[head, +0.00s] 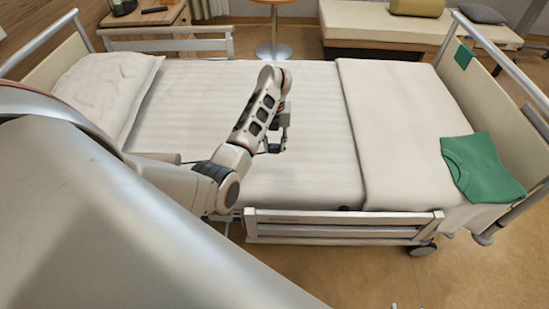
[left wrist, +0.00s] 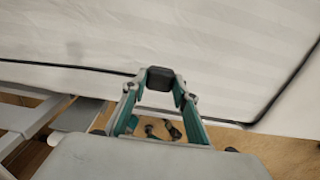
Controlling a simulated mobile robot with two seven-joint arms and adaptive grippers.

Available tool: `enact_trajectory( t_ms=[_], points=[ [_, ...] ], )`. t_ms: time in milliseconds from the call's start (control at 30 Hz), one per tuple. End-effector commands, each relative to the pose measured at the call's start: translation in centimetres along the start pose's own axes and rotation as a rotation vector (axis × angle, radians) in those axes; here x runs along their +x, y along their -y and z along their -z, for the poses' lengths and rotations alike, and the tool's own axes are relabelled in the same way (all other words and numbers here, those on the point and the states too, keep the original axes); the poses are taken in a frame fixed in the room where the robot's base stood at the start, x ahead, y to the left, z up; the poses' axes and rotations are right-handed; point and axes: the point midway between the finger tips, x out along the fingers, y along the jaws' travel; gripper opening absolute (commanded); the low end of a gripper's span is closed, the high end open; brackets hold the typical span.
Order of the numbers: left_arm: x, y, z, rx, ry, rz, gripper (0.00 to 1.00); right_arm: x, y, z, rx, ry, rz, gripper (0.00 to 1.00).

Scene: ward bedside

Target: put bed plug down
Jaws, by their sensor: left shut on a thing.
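The bed plug (left wrist: 160,78) is a small black block between the fingertips of my left gripper in the left wrist view. My left gripper (head: 277,145) is shut on it, over the near half of the bed (head: 305,178) in the head view. The white striped sheet (left wrist: 230,55) lies behind the plug in the left wrist view. A thin black line (left wrist: 70,66), cord or edging, runs across the white surface there. I cannot tell whether it joins the plug. The plug is not clear in the head view. My right gripper is not in view.
A bed side rail (head: 345,231) stands along the near side. A pillow (head: 108,88) lies at the left, a folded blanket (head: 405,130) and green cloth (head: 482,167) at the right. A bedside table (head: 145,17) and a round table (head: 274,50) are beyond. Floor is clear at lower right.

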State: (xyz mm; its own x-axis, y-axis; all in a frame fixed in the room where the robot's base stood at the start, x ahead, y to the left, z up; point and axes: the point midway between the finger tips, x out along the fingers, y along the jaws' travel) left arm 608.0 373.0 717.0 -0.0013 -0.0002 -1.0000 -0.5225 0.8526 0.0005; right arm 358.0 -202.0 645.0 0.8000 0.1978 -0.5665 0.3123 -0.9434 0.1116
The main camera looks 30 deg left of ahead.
Motion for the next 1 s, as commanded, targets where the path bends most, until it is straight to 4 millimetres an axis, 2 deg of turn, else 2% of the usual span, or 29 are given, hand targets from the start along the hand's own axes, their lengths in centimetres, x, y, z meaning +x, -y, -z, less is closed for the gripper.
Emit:
enact_trajectory(
  t_ms=[33, 233, 500, 933, 967, 1000],
  points=[
    [1.0, 0.0, 0.1, 0.001, -0.002, -0.001, 0.0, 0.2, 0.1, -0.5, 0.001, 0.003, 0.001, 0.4],
    [2.2, 0.0, 0.0, 0.001, 0.0, -0.001, 0.0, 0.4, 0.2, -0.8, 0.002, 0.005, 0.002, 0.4],
    [5.9, 0.0, 0.0, 0.001, -0.001, -0.001, 0.0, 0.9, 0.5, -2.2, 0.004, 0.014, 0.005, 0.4],
    [6.4, 0.0, 0.0, 0.0, 0.0, 0.001, 0.0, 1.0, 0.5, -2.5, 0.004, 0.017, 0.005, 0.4],
    [6.3, 0.0, 0.0, 0.0, 0.001, 0.0, 0.36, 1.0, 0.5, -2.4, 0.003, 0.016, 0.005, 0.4],
    [6.2, 0.0, 0.0, 0.0, 0.001, 0.0, 0.45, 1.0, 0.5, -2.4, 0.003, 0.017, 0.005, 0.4]
  ],
)
